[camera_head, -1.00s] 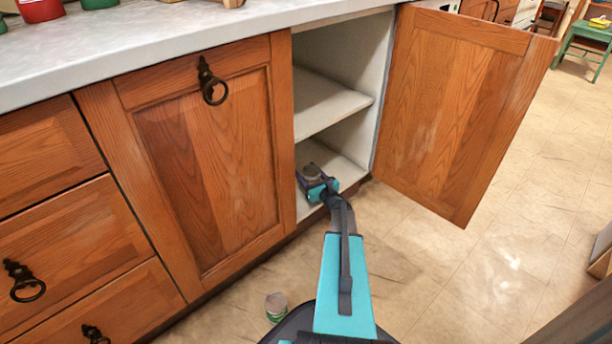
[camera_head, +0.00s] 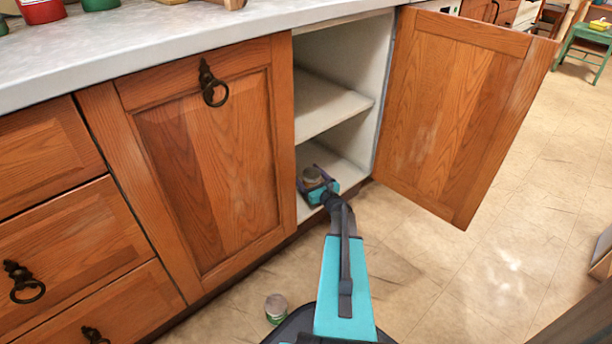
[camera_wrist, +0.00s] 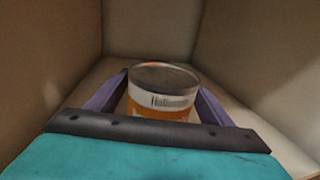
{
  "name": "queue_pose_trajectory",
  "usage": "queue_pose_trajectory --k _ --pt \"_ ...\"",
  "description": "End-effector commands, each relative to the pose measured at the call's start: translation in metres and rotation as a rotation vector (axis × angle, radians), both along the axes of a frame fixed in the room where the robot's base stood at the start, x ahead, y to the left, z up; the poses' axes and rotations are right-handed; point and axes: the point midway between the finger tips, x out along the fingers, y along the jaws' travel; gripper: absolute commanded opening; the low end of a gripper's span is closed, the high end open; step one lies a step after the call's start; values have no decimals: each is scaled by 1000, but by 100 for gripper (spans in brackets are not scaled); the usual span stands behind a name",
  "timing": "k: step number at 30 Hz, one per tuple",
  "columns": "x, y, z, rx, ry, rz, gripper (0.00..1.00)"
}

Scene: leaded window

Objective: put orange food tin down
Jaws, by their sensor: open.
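The orange food tin (camera_wrist: 162,101) stands upright inside the cabinet, with a grey lid, a white label band and orange below. In the head view its grey top (camera_head: 312,174) shows at the lower shelf. My gripper (camera_head: 318,184) reaches into the lower compartment around the tin. In the wrist view its purple fingers (camera_wrist: 160,92) lie on both sides of the tin, open, with the tin between them. The tin's base is hidden behind the gripper's dark front bar, and its contact with the cabinet floor (camera_head: 345,170) is not clearly visible.
The cabinet door (camera_head: 455,110) stands open to the right. A middle shelf (camera_head: 325,105) lies above my gripper, and a closed door (camera_head: 205,160) is at left. A small green-and-grey tin (camera_head: 276,308) stands on the floor near my base. Open floor lies to the right.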

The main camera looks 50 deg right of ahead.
Motion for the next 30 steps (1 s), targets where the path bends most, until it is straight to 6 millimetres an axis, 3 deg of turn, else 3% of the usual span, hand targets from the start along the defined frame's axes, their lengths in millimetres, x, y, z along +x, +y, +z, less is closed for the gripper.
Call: queue_pose_trajectory --k 8,24,30 --pt "-21 6 4 0 1 -2 74" --pt "-101 27 4 1 1 -3 74" --pt "-114 31 3 0 0 -1 74"
